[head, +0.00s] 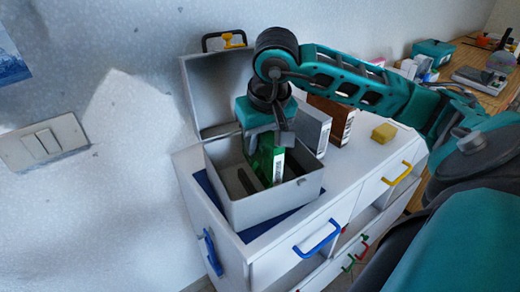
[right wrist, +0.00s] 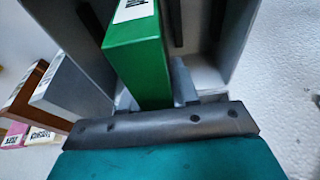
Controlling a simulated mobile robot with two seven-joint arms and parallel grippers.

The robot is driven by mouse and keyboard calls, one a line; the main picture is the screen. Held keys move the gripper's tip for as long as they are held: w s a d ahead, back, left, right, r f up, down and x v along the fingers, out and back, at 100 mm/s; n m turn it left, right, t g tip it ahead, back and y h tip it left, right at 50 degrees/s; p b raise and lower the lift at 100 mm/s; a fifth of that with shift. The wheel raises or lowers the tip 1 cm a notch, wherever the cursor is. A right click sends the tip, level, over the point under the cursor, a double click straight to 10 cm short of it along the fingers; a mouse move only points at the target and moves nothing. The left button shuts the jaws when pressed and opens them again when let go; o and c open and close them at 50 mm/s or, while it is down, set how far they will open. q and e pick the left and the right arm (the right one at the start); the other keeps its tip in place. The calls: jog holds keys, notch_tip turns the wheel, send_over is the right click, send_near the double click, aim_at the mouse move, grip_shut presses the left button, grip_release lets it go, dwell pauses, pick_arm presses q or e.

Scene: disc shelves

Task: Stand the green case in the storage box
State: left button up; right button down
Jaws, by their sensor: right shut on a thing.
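The green case (head: 267,158) is upright with its lower part inside the grey storage box (head: 282,203). My right gripper (head: 268,133) is above the box and shut on the case's upper part. In the right wrist view the green case (right wrist: 137,55) sticks out from the gripper (right wrist: 160,100) between the box's grey walls (right wrist: 232,45). The box's lid stands open at the back. I cannot tell whether the case touches the box floor. My left gripper is not in view.
The box stands on a blue mat (head: 256,230) on a white cabinet (head: 345,180). A grey case (head: 312,128) and a brown case (head: 332,118) stand close to its right. A yellow block (head: 383,132) lies farther right. A wall is on the left.

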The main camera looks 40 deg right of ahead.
aim_at(260, 155)
notch_tip(260, 155, down, 4)
jog(key=shift+r, duration=0.2)
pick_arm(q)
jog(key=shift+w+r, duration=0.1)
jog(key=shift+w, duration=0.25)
pick_arm(e)
jog(key=shift+f+b, duration=0.25)
jog(key=shift+b, duration=0.25)
jog(key=c, duration=0.8)
grip_release()
jog(key=shift+r, duration=0.15)
jog(key=shift+c, duration=0.2)
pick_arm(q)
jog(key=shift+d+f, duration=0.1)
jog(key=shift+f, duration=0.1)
